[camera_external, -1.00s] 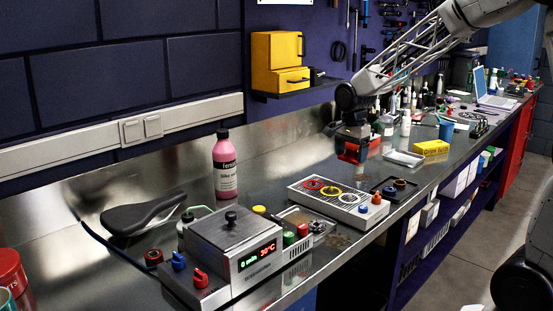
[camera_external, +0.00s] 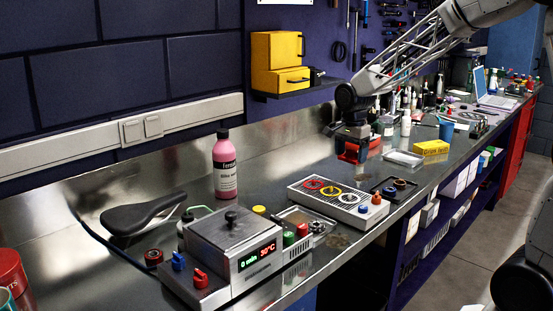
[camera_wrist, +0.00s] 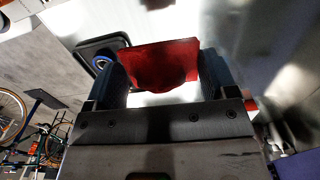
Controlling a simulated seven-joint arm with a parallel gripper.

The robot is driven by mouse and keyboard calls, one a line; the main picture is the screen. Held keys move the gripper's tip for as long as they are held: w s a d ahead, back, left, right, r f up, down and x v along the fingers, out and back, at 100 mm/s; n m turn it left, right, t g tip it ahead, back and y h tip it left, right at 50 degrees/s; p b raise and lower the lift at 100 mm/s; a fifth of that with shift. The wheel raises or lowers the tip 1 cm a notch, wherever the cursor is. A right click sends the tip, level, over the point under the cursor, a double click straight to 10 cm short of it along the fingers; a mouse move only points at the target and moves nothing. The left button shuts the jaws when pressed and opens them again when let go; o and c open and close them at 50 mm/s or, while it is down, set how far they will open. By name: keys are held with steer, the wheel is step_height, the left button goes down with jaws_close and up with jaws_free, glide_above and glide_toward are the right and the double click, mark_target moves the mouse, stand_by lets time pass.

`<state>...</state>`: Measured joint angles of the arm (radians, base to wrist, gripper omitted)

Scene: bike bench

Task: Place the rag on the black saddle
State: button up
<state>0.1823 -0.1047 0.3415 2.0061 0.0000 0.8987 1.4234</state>
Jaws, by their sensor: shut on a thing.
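The rag is red cloth (camera_wrist: 160,66) and hangs between my gripper's fingers in the wrist view. My gripper (camera_external: 353,152) is shut on the rag above the metal bench, to the right of the pink bottle and behind the grey box with coloured rings. The rag shows only as a small red patch at the fingers in the external view. The black saddle (camera_external: 142,214) lies at the left of the bench, near the back wall, far to the left of my gripper. Nothing lies on the saddle.
A pink bottle (camera_external: 225,164) stands between the saddle and my gripper. A metal box with a red display (camera_external: 232,245) sits in front of the saddle. The ring box (camera_external: 338,197), a black tray (camera_external: 394,188) and a yellow box (camera_external: 430,147) are nearer my gripper.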

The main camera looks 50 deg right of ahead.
mark_target(351, 151)
step_height(351, 151, up, 17)
steer(key=w+a+r+n, duration=0.2)
steer(key=w+a+n, duration=0.5)
steer(key=w+a, duration=0.85)
steer(key=w+a+f+n, duration=0.1)
steer(key=w+a+n, duration=0.3)
steer(key=a, duration=0.9)
steer(key=w+a+n, duration=0.4)
steer(key=a, duration=1)
steer(key=w+a+f+n, duration=0.1)
steer(key=w+a+n, duration=0.2)
steer(key=a, duration=1)
step_height(351, 151, down, 11)
steer(key=shift+w+a+f, duration=0.1)
steer(key=shift+f, duration=0.05)
steer(key=shift+f, duration=2.45)
